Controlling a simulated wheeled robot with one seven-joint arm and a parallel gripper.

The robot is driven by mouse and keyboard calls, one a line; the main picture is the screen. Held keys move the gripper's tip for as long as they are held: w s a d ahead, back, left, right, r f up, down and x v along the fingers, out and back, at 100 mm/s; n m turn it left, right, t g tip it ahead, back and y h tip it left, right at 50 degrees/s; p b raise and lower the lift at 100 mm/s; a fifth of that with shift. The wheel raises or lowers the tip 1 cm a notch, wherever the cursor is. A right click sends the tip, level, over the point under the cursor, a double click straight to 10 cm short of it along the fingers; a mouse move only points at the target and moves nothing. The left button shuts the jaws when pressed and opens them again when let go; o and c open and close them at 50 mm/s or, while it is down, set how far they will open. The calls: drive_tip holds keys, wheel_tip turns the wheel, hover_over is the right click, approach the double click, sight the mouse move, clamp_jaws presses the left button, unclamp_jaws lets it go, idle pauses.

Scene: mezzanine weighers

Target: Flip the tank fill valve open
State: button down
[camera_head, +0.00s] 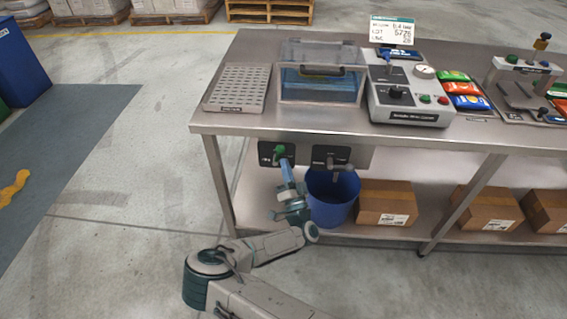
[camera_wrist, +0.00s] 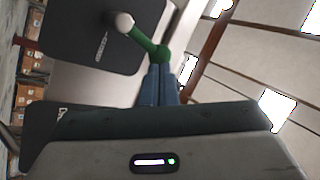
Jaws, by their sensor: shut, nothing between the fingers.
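A green lever valve (camera_head: 280,150) sits on a dark labelled plate under the bench's front edge; the label is too small to read. The wrist view shows its green lever (camera_wrist: 145,42), slanting from a pale round end at the upper left down to the blue fingertips. My gripper (camera_head: 284,166) points up at this valve from below. In the wrist view my gripper (camera_wrist: 159,68) has its fingers together, at the lower end of the green lever. I cannot tell whether they touch it. A clear-lidded tank (camera_head: 322,72) with blue in it stands on the bench above.
A second valve or tap (camera_head: 334,162) is on a plate just right, above a blue bucket (camera_head: 331,198). Cardboard boxes (camera_head: 386,203) stand on the lower shelf. A bench leg (camera_head: 219,185) is left of my gripper. The floor at left is open.

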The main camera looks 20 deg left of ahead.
drive_tip(key=v, duration=1.2)
drive_tip(key=shift+s+d+r+b, duration=0.2)
drive_tip(key=shift+d+b, duration=0.2)
drive_tip(key=shift+b, duration=0.05)
